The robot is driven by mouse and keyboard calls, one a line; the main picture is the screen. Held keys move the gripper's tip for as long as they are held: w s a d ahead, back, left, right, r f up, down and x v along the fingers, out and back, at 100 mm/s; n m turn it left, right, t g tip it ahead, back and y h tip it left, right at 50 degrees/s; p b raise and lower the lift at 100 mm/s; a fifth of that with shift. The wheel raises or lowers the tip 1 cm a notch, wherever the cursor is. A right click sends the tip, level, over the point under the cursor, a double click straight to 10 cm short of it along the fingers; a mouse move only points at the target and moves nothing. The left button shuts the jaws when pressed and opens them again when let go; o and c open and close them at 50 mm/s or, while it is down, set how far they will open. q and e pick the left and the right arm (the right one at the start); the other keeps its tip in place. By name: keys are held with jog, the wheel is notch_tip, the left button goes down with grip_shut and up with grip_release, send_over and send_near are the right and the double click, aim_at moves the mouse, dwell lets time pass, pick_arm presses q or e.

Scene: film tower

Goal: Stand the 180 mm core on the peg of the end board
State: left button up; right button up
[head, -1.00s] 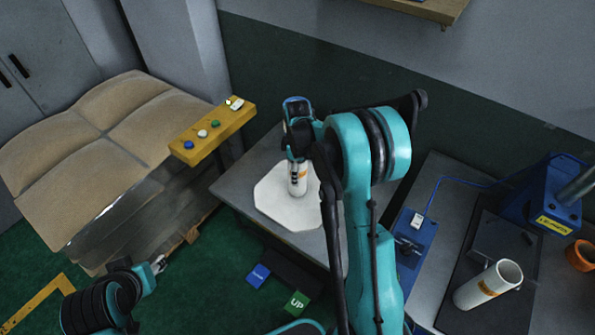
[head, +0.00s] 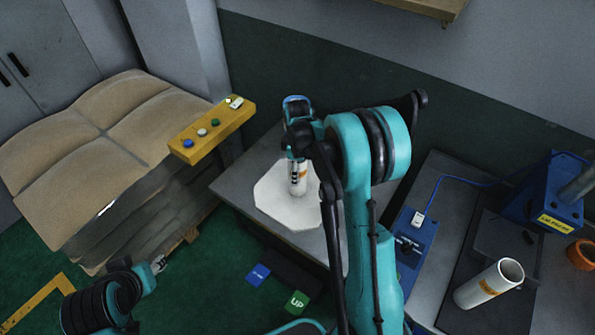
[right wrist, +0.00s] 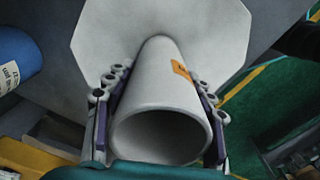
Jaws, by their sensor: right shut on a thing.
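A white core (head: 298,181) with an orange label stands upright over the white eight-sided end board (head: 285,213) on the grey table. My right gripper (head: 297,158) is shut on this core from above. In the right wrist view the core (right wrist: 160,90) lies between the two fingers, its open end toward the camera and its far end at the end board (right wrist: 215,30). The peg is hidden, and I cannot tell whether the core is around it. My left gripper (head: 159,264) is empty at lower left, away from the board; its fingers look apart.
Another white core (head: 489,284) lies tilted on the right bench near a blue machine (head: 550,195). A yellow button box (head: 212,132) hangs by the stacked sacks (head: 95,130). A blue cylinder (right wrist: 15,62) shows at left in the right wrist view.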

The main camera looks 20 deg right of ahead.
jog(key=shift+f, duration=0.1)
jog(key=o, duration=1.4)
jog(key=shift+c, duration=0.2)
notch_tip(320, 180, up, 12)
